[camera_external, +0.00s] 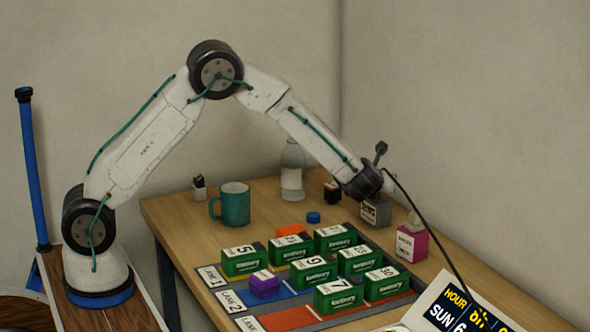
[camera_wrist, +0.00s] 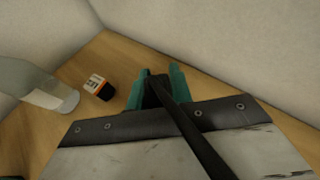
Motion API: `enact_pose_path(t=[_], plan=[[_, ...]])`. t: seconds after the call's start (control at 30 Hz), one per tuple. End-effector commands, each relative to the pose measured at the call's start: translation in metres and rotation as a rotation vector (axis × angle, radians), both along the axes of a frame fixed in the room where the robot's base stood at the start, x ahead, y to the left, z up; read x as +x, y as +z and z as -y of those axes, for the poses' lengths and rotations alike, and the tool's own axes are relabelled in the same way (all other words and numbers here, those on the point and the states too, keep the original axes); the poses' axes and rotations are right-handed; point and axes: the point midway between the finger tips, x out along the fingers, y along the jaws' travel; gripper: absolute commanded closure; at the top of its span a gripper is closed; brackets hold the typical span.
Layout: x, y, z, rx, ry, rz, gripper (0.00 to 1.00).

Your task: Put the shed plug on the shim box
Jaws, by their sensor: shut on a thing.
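My gripper (camera_wrist: 158,86) shows in the wrist view as two teal fingers, shut on a dark thing (camera_wrist: 156,92) between them. I take this for the shed plug, but its label does not show. In the external view the wrist reaches down over a grey box (camera_external: 379,216) with a white label, at the back right of the table. This may be the shim box; its print is too small to read surely. The fingers and held thing are hard to make out there, so I cannot tell whether the thing touches the box.
A magenta box (camera_external: 412,245) stands close in front of the grey box. A small black block (camera_external: 331,192) and a pale bottle (camera_external: 292,172) stand to the left. A teal mug (camera_external: 234,205) and several green boxes (camera_external: 354,262) occupy the table. A black cable crosses the wrist view.

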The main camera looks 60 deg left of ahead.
Motion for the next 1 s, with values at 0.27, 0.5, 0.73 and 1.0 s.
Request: enact_pose_path(t=[0.27, 0.5, 0.73, 1.0], plan=[[0.0, -0.001, 0.0, 0.0, 0.0, 0.0, 0.57], [-0.004, 0.005, 0.004, -0.001, -0.001, 0.0, 0.57], [-0.033, 0.023, 0.034, -0.001, -0.003, 0.001, 0.57], [-0.067, 0.042, 0.068, 0.0, -0.002, 0.0, 0.57]])
